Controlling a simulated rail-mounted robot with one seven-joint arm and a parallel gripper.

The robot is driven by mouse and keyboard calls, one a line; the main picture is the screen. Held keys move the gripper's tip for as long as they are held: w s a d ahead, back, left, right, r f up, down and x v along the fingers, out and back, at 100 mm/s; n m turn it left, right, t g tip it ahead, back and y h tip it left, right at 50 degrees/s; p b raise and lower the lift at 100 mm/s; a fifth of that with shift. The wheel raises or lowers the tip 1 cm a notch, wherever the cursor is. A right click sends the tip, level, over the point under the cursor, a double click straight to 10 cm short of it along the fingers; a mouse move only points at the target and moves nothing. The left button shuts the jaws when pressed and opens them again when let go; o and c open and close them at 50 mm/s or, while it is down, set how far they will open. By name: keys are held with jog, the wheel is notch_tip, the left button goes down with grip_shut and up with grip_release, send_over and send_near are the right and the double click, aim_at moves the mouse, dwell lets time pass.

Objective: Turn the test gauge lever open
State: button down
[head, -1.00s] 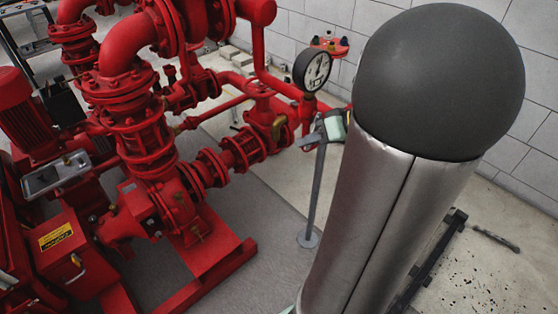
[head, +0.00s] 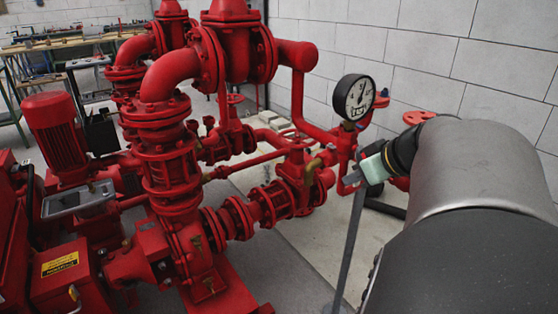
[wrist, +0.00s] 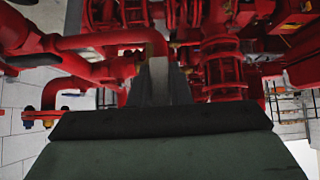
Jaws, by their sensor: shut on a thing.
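The round pressure gauge (head: 355,97) with a white dial and black rim stands upright on the red pipework in the head view. A small brass fitting (head: 347,126) sits just under it. My gripper (head: 351,180) is below the gauge, reaching in from the right, with a pale green and white body. In the wrist view its dark fingers (wrist: 159,82) are closed around a narrow pale grey piece (wrist: 158,68), which looks like the test gauge lever. Most of the lever is hidden by the fingers, and its angle cannot be told.
Red pump pipework (head: 170,165) fills the left and middle. A thin grey post (head: 348,250) stands below my gripper. A white block wall (head: 420,50) is behind. My arm covers the lower right. Some bare floor (head: 270,215) shows between the pipes and the post.

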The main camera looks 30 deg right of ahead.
jog(key=shift+d+r, duration=0.1)
jog(key=c, duration=1.3)
grip_release()
jog(key=shift+c, duration=0.2)
jog(key=p+v, duration=0.2)
jog(key=v, duration=1)
jog(key=shift+p, duration=0.35)
